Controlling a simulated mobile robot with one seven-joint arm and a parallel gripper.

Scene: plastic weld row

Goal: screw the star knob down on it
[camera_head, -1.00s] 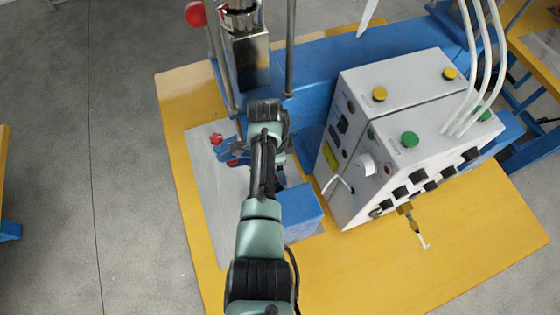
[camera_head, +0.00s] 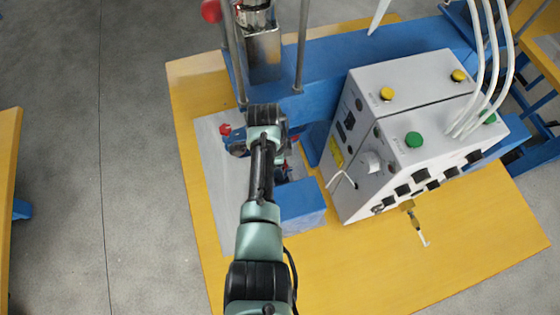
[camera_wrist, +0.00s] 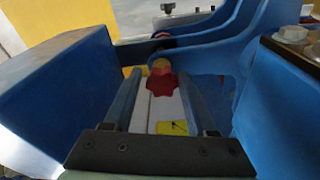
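A red star knob (camera_wrist: 163,84) with a yellowish round piece (camera_wrist: 161,66) at its far side shows in the middle of the wrist view. My gripper (camera_wrist: 161,78) is open, with one blue-grey finger on each side of the knob. A small gap shows by the left finger; I cannot tell whether the right one touches. In the head view my wrist hides the fingers and most of the blue fixture below. A small red knob (camera_head: 225,129) shows left of my wrist; I cannot tell whether it is the same one. What lies under the knob is hidden.
A blue block (camera_wrist: 45,100) stands close on the left in the wrist view, and curved blue brackets (camera_wrist: 265,80) close on the right. The white control box (camera_head: 405,140) stands right of my arm. Steel posts (camera_head: 302,45) rise behind.

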